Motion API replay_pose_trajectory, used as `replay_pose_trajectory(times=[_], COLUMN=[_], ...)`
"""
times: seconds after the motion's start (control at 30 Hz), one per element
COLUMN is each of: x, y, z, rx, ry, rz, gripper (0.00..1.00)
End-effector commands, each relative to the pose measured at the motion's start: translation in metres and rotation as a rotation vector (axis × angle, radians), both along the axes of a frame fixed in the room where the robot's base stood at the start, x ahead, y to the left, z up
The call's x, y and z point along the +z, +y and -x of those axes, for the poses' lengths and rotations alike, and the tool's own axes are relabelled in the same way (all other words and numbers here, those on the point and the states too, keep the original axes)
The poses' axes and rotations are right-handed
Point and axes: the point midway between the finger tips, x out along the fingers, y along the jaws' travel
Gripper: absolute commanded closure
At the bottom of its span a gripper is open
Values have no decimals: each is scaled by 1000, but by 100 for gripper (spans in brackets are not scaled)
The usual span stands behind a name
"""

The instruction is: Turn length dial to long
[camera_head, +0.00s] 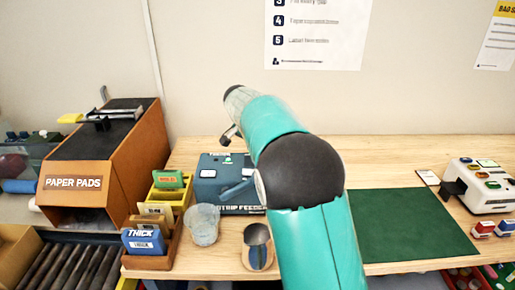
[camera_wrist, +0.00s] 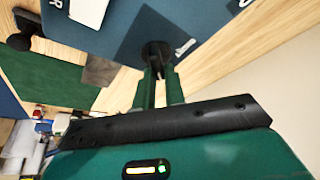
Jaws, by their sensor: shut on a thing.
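The blue strip feeder (camera_head: 207,190) stands on the wooden bench, partly hidden behind my teal arm. In the wrist view its dark blue face (camera_wrist: 115,45) fills the upper middle. A round black dial (camera_wrist: 153,49) sits on that face, with white marks beside it that are too small to read. My gripper (camera_wrist: 159,72) is shut on the dial, its two green fingers close together. The fingertips partly cover the dial, so its exact setting cannot be told. In the head view the gripper's hold on the dial is hidden.
A green mat (camera_head: 405,225) lies right of my arm. A clear cup (camera_head: 203,224), a scoop in a wooden holder (camera_head: 258,248) and a wooden card rack (camera_head: 150,262) stand in front of the feeder. An orange paper pads box (camera_head: 125,160) is at left, a white device (camera_head: 482,182) at right.

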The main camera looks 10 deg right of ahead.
Motion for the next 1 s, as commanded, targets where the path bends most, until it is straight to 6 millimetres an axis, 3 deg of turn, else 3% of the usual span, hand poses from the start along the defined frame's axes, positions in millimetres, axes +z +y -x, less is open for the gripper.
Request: replay_pose_trajectory(times=[0.67,0.7,0.8,1.0], x=[-1,-2,-1,-1], y=[1,1,0,0], z=[1,1,1,1], rx=[-78,-78,-78,-77], ry=[5,5,4,2], rz=[-1,-1,-2,-1], gripper=[100,86,67,66])
